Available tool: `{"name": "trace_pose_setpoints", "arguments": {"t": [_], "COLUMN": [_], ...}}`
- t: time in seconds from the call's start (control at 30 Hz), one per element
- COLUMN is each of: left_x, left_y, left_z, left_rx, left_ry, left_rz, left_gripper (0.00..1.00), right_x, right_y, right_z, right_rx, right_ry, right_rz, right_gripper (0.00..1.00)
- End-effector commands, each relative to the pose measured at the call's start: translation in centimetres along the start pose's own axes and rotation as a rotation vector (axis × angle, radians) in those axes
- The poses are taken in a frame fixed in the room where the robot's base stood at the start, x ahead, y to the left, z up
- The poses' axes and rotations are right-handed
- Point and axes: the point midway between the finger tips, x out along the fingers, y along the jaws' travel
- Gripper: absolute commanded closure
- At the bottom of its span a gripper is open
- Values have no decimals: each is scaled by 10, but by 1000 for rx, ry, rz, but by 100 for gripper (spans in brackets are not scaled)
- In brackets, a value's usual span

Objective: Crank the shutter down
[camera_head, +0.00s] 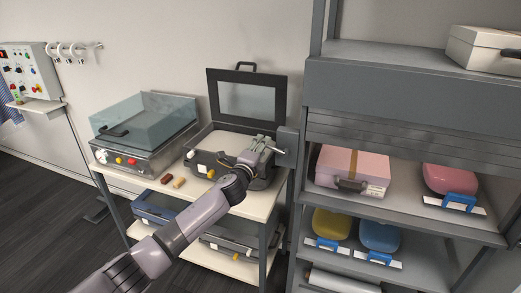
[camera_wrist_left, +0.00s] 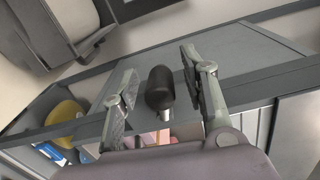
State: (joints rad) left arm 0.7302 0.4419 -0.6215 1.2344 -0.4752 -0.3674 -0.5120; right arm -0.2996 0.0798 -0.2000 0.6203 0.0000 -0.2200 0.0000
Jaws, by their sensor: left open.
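The grey slatted shutter (camera_head: 400,134) hangs partway down at the upper front of the grey cabinet in the head view, with the shelf below it open. A grey crank housing (camera_head: 289,140) sits on the cabinet's left post. The crank's black knob (camera_wrist_left: 160,88) on a metal pin shows in the left wrist view. My left gripper (camera_head: 268,144) is open at the crank. In the wrist view its fingers (camera_wrist_left: 160,84) stand on either side of the knob, with gaps visible. The crank's arm is mostly hidden. My right gripper is not in view.
A pink box (camera_head: 352,168) and a pink container (camera_head: 449,178) stand on the shelf under the shutter. Yellow (camera_head: 331,223) and blue (camera_head: 380,235) containers are below. A cart with an open-lidded case (camera_head: 247,92) stands left of the cabinet, under my arm.

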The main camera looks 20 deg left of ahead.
Motion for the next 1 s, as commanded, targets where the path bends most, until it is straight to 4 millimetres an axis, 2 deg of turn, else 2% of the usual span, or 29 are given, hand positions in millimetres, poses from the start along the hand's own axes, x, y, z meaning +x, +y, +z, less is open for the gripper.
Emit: {"name": "trace_pose_setpoints", "arguments": {"t": [0.17, 0.27, 0.7, 0.83, 1.0], "left_x": [-6, -17, -96, -112, -120], "left_y": [1, 1, 1, 1, 0], "left_z": [0, 0, 0, 0, 0], "left_rx": [1, 1, 1, 1, 0], "left_ry": [0, 0, 2, 0, 0], "left_rz": [1, 0, 1, 1, 0], "left_gripper": [59, 59, 59, 59, 59], "right_x": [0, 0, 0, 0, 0], "right_y": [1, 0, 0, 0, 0], "right_z": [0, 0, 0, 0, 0], "right_rx": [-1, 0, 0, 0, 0], "right_ry": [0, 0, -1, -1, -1], "right_rz": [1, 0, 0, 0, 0], "right_gripper": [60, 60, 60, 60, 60]}}
